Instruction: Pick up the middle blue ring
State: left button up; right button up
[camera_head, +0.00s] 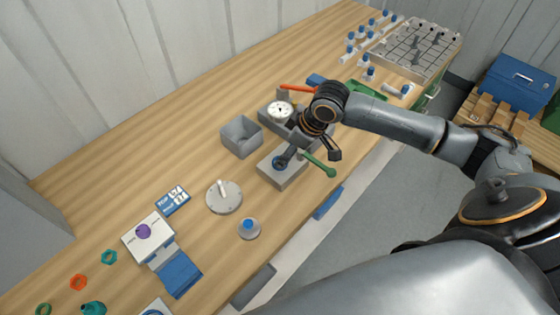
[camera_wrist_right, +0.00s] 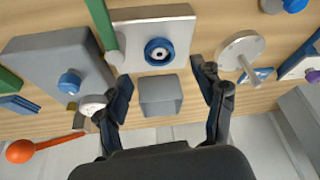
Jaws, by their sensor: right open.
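A blue ring (camera_head: 280,163) sits on top of a light grey block (camera_head: 287,176) near the front edge of the bench. In the right wrist view the ring (camera_wrist_right: 158,51) shows from above with a dark hole in its middle, on its pale block (camera_wrist_right: 182,23). My right gripper (camera_head: 309,157) is over this block. In the wrist view its fingers (camera_wrist_right: 160,72) are spread wide to either side of the ring, with nothing between them. My left gripper is not in view.
A green-handled lever (camera_head: 320,165) sticks out beside the block. An open grey bin (camera_head: 240,136) and a block with a white dial gauge (camera_head: 279,110) stand close behind. A round metal disc with a post (camera_head: 223,197) and a blue-topped puck (camera_head: 248,228) lie left of it.

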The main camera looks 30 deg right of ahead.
jog(key=p+x, duration=0.1)
jog(key=x, duration=0.4)
jog(key=shift+s+d, duration=0.1)
jog(key=shift+s, duration=0.05)
jog(key=c, duration=0.8)
